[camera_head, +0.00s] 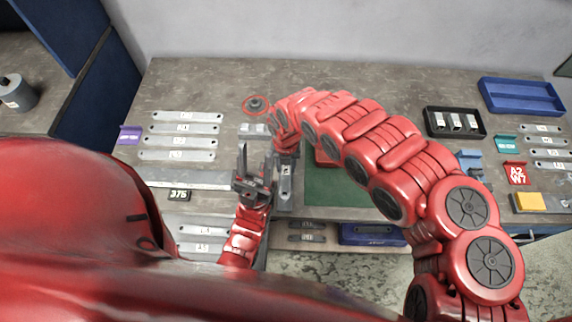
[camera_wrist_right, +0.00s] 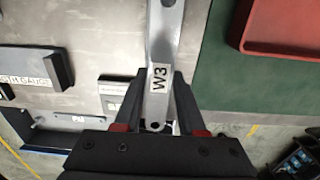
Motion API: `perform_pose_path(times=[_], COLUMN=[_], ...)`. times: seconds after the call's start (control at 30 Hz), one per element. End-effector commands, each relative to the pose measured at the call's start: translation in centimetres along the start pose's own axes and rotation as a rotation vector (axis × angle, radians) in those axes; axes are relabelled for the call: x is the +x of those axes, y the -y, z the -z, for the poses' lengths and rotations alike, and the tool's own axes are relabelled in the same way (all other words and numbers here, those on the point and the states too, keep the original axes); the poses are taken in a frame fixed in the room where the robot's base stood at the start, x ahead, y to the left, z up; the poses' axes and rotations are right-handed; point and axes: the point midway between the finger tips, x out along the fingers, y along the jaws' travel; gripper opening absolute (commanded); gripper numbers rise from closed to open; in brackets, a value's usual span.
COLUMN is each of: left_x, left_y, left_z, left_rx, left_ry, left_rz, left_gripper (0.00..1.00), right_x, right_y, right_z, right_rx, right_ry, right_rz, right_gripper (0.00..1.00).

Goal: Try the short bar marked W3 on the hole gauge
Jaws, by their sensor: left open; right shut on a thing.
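The short bar marked W3 (camera_wrist_right: 158,45) is a grey metal bar with a white label and a hole near its end. In the right wrist view it lies between the fingers of my right gripper (camera_wrist_right: 155,98), which is shut on it. In the head view my right gripper (camera_head: 286,160) is over the middle of the bench, partly hidden by its own arm, and the bar (camera_head: 286,190) shows just below it. My left gripper (camera_head: 257,150) is open and empty, just left of the bar. I cannot tell which block is the hole gauge.
A block with a partly cut-off label ending in GAUGE (camera_wrist_right: 30,80) shows in the wrist view. Several labelled bars (camera_head: 185,129) lie at left. A round dark part on a red ring (camera_head: 256,104) stands behind. A green mat (camera_head: 335,190) and black tray (camera_head: 455,122) lie at right.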

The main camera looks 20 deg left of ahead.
Motion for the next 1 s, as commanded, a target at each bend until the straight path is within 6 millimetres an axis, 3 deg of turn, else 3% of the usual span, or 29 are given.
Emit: perform_pose_path(times=[1.0], left_x=[-2.0], left_y=[-0.1], left_z=[-0.3], left_rx=[0.0], left_ry=[0.0], left_rz=[0.0], left_gripper=[0.5], right_x=[2.4], right_y=[0.0], right_z=[0.0], right_rx=[0.0], right_ry=[0.0], right_rz=[0.0], right_gripper=[0.0])
